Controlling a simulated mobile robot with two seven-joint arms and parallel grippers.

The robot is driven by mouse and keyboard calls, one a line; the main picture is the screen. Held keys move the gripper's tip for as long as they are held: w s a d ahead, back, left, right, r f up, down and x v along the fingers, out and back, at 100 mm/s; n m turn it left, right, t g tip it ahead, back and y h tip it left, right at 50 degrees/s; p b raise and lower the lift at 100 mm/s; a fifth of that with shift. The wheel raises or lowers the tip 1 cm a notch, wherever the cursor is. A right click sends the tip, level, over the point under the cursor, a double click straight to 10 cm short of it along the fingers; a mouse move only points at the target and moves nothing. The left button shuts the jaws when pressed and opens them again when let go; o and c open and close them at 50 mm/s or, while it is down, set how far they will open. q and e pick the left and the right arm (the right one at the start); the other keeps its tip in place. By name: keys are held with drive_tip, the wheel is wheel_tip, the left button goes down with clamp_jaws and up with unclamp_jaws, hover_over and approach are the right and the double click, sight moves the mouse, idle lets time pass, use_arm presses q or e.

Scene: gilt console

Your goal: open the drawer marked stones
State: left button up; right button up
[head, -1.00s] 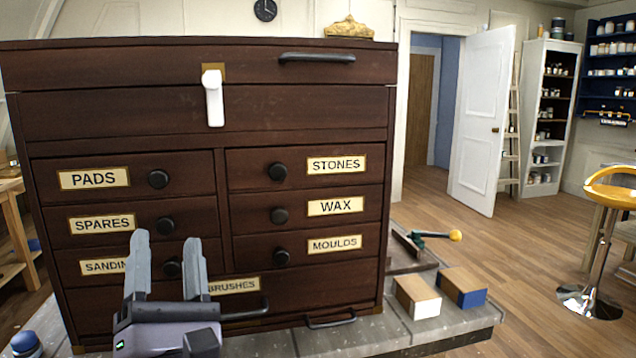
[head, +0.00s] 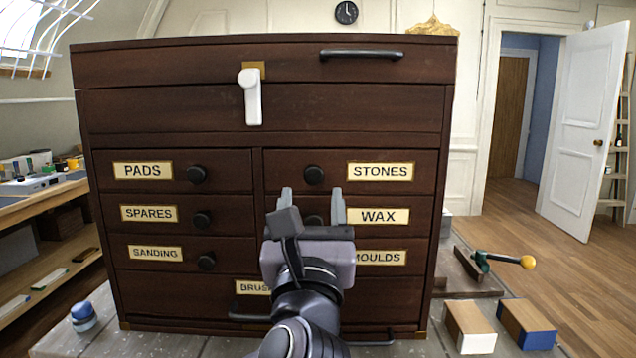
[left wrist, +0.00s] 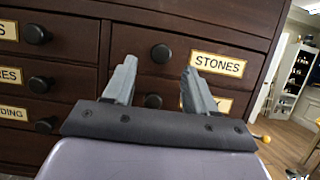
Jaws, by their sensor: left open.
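The stones drawer (head: 335,172) is at the upper right of the small drawers in the dark wooden chest and looks shut. Its label (head: 380,171) reads STONES, and its round black knob (head: 314,175) is left of the label. My left gripper (head: 312,192) is open and empty in front of the right column, its fingertips just below that knob in the head view. In the left wrist view the stones knob (left wrist: 161,53) shows above and between the two fingers, apart from them. The wax knob is partly hidden behind the gripper in the head view. My right gripper is not seen.
The wax drawer (head: 425,214) and the moulds drawer sit below. A white lever (head: 251,97) hangs on the upper panel. Two blocks (head: 470,325) and a yellow-ended tool (head: 500,260) lie at the right. A blue-topped jar (head: 83,316) stands at the left.

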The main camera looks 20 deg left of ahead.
sight(313, 179)
use_arm(q)
drive_tip(key=shift+p+x, duration=0.3)
drive_tip(key=shift+x, duration=1.8)
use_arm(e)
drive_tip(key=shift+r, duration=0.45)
